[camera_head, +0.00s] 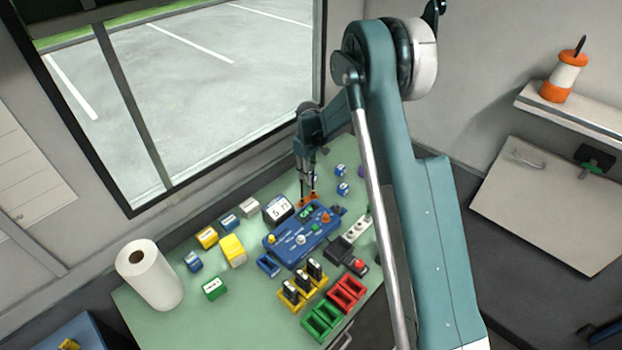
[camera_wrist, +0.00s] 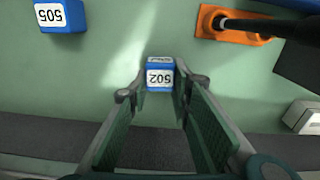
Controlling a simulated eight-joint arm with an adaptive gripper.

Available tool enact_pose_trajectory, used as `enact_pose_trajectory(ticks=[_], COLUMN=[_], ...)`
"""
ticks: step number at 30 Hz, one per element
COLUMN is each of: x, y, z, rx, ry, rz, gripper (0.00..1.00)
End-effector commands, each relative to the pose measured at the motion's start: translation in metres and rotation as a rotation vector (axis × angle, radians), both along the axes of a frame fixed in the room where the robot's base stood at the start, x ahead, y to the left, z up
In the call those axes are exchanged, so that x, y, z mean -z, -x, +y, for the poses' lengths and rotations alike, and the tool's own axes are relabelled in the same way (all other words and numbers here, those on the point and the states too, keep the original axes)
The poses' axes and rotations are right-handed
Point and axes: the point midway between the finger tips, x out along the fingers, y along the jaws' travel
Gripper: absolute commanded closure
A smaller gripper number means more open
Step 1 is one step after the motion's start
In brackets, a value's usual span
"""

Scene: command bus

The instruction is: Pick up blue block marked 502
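The blue block marked 502 (camera_wrist: 160,76) shows in the wrist view, its white label facing the camera. It sits between the far ends of my gripper's two fingers (camera_wrist: 160,88). The fingers are apart, one on each side of the block; I cannot tell whether the tips reach down around it or stop above it. In the head view my gripper (camera_head: 308,192) hangs over the far part of the green table. Block labels there are too small to read, so I cannot pick out 502.
A blue block marked 505 (camera_wrist: 61,16) lies to the left in the wrist view. An orange piece with a dark rod (camera_wrist: 235,27) lies to the right. In the head view, a blue control box (camera_head: 301,234), coloured blocks and a paper roll (camera_head: 150,275) stand on the table (camera_head: 190,318).

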Motion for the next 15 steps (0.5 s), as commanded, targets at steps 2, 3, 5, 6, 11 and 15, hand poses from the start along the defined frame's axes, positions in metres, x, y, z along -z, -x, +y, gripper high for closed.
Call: enact_pose_trajectory(ticks=[2, 3, 5, 6, 11, 15], x=[0.0, 0.0, 0.0, 0.0, -0.0016, -0.0083], y=[0.0, 0.0, 0.0, 0.0, 0.0, 0.0], z=[0.0, 0.0, 0.0, 0.0, 0.0, 0.0], rx=[0.0, 0.0, 0.0, 0.0, 0.0, 0.0], ry=[0.0, 0.0, 0.0, 0.0, 0.0, 0.0], rz=[0.0, 0.0, 0.0, 0.0, 0.0, 0.0], gripper=[0.91, 0.91, 0.91, 0.91, 0.91, 0.91])
